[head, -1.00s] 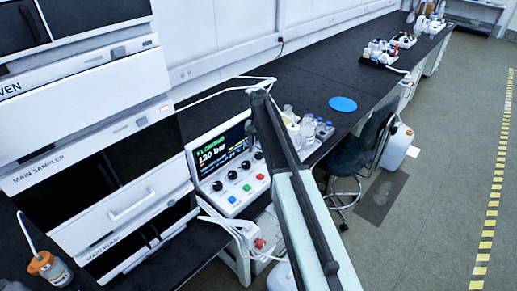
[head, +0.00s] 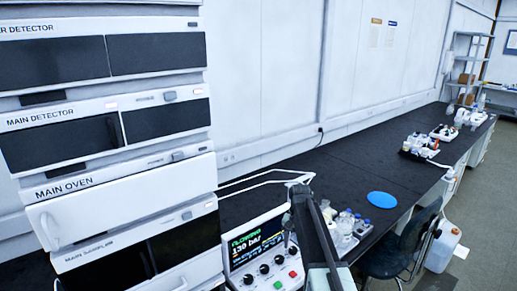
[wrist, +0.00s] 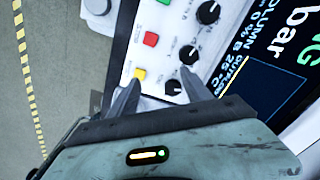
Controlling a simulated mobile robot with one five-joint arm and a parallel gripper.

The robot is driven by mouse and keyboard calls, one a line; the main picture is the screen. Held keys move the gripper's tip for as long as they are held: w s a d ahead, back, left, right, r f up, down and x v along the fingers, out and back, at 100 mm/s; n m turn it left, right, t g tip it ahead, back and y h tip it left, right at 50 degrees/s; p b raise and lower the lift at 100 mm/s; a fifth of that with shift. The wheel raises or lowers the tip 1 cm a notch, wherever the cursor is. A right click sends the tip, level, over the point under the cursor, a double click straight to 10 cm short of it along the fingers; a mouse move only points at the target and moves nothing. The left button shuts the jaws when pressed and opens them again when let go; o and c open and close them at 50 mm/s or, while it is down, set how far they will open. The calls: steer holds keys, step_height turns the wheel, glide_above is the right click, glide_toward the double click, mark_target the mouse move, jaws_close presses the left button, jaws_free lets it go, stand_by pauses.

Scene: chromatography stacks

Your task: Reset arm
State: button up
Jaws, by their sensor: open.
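My arm rises from the bottom of the head view, in front of the right side of the control unit (head: 234,277). In the wrist view my gripper (wrist: 160,90) has its two fingers apart, with nothing between them. The fingers point at the face of the control unit (wrist: 128,55), which carries a red button, a yellow button and several black knobs. The gap between the fingertips and the panel cannot be judged. The unit's lit screen (head: 257,241) reads 130 bar in the head view.
A stack of white and black instruments (head: 120,195) stands at left. Small bottles (head: 350,220) stand right of the control unit. A blue disc (head: 381,199) lies on the black bench (head: 320,180).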

steer(key=s+n, duration=0.4)
steer(key=s, duration=1.8)
steer(key=shift+a, duration=0.25)
